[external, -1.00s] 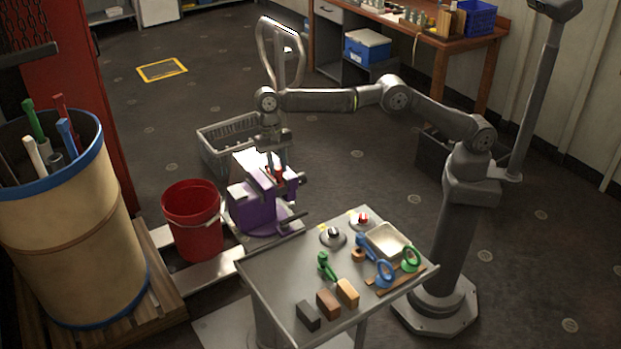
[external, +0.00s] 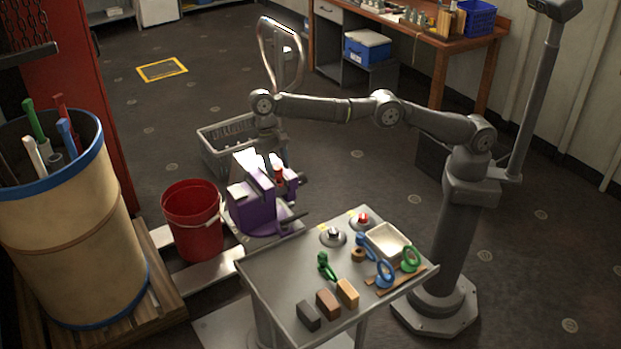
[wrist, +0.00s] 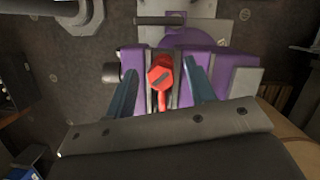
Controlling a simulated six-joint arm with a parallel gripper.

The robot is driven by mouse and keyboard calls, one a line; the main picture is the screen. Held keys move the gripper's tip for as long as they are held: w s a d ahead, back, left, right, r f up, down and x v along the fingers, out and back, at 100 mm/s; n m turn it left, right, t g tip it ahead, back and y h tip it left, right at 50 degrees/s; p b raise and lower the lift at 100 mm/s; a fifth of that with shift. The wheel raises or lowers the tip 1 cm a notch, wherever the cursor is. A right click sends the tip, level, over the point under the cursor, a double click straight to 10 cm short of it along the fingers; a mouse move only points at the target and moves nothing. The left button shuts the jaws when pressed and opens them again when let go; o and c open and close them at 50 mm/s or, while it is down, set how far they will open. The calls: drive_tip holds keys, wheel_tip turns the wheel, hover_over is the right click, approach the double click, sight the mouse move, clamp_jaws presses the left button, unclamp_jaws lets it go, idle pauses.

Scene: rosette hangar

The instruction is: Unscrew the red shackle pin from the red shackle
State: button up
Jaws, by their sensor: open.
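The red shackle (wrist: 166,61) is upright between the jaws of the purple vise (external: 254,208). The vise's purple body also shows in the wrist view (wrist: 130,60). In the external view a small red part (external: 278,175) stands up at the vise; I cannot tell pin from shackle there. My gripper (wrist: 160,71) is open, with one dark teal finger on each side of the pin head and visible gaps between. The pin's threads are hidden.
A steel cart (external: 283,270) carries coloured shackles, blocks and a cream tray (external: 388,241). A red bucket (external: 192,225) stands left of the vise, a grey crate (external: 215,140) behind it. A large drum (external: 70,235) stands at far left.

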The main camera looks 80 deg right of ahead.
drive_tip(key=m, duration=0.3)
drive_tip(key=shift+m+t+y, duration=0.3)
drive_tip(key=shift+y, duration=0.1)
drive_tip(key=m+t, duration=0.1)
drive_tip(key=m, duration=0.4)
drive_tip(key=shift+y, duration=0.3)
drive_tip(key=m+t, duration=0.1)
drive_tip(key=m, duration=0.5)
drive_tip(key=m+t, duration=0.1)
drive_tip(key=m, duration=0.2)
drive_tip(key=shift+t, duration=0.3)
drive_tip(key=n+g, duration=0.1)
drive_tip(key=n, duration=0.2)
drive_tip(key=shift+n, duration=0.4)
drive_tip(key=n+g, duration=0.1)
drive_tip(key=n, duration=0.3)
drive_tip(key=shift+n, duration=0.3)
drive_tip(key=n+g, duration=0.1)
drive_tip(key=n, duration=0.3)
drive_tip(key=shift+n, duration=0.3)
drive_tip(key=n+g+h, duration=0.1)
drive_tip(key=n, duration=0.3)
drive_tip(key=shift+n, duration=0.3)
